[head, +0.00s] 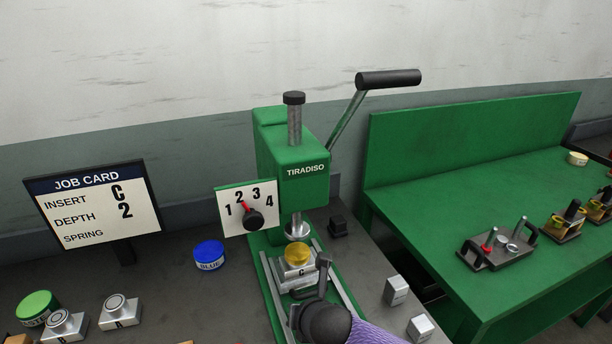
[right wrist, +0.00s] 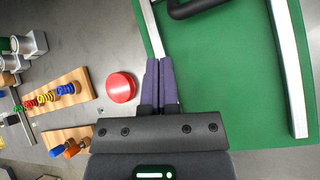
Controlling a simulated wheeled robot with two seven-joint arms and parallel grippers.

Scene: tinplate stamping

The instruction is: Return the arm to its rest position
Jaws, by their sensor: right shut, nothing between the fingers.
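My right arm comes in from the bottom in the head view, with a dark wrist and a purple link. Its gripper (head: 322,274) is by the front of the green press (head: 290,165). In the right wrist view the gripper (right wrist: 159,62) has its two purple fingers together, with nothing between them, above the edge of the green press base (right wrist: 225,75). A metal block marked C (head: 298,270) with a yellow round piece on top sits under the press ram. In the head view I cannot tell whether the gripper touches the block's carrier. My left gripper is not in view.
The dial's red pointer (head: 245,206) is near 2. The job card (head: 93,205) reads insert C, depth 2. A blue tin (head: 209,256) and a green tin (head: 37,307) stand left. A green bench (head: 440,200) stands right.

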